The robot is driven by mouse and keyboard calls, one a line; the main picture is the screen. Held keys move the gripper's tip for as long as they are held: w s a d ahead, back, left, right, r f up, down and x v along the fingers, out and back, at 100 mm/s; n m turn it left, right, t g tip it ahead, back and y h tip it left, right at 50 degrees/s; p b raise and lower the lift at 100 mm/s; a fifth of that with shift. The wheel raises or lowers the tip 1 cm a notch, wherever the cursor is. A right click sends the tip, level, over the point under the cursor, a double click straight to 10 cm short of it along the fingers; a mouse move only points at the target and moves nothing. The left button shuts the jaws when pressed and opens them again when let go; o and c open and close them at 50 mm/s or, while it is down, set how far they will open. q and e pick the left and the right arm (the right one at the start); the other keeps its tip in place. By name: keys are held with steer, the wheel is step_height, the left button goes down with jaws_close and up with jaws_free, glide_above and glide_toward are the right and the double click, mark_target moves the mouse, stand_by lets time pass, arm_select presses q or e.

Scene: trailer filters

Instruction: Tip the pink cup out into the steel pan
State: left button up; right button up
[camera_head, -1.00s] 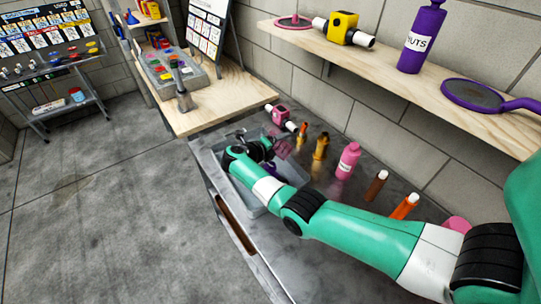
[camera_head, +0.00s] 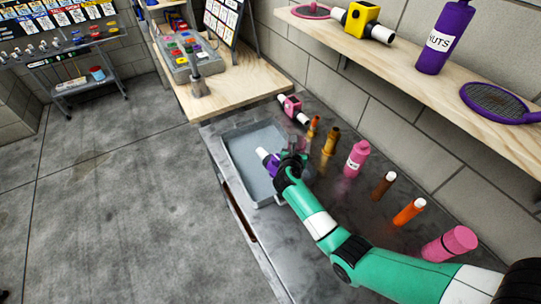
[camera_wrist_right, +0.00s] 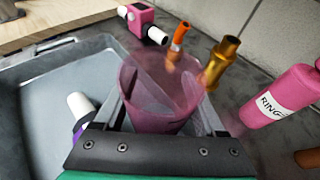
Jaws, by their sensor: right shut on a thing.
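The pink cup (camera_wrist_right: 160,95) is see-through and shows in the right wrist view between the fingers of my right gripper (camera_wrist_right: 165,115), which is shut on it. The cup looks about upright, mouth up; its contents cannot be made out. In the head view my right gripper (camera_head: 292,160) is just right of the steel pan (camera_head: 247,150), and the cup is largely hidden there. The pan is a wide, shallow grey tray; it also shows at the left of the right wrist view (camera_wrist_right: 45,95). My left gripper is out of view.
A purple, white-ended piece (camera_head: 264,154) is at the pan's right side, close to my gripper. A shelf (camera_head: 400,70) overhangs the right.

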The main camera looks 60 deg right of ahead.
steer(key=shift+r+p, duration=2.65)
steer(key=shift+p, duration=0.2)
steer(key=shift+f, duration=0.15)
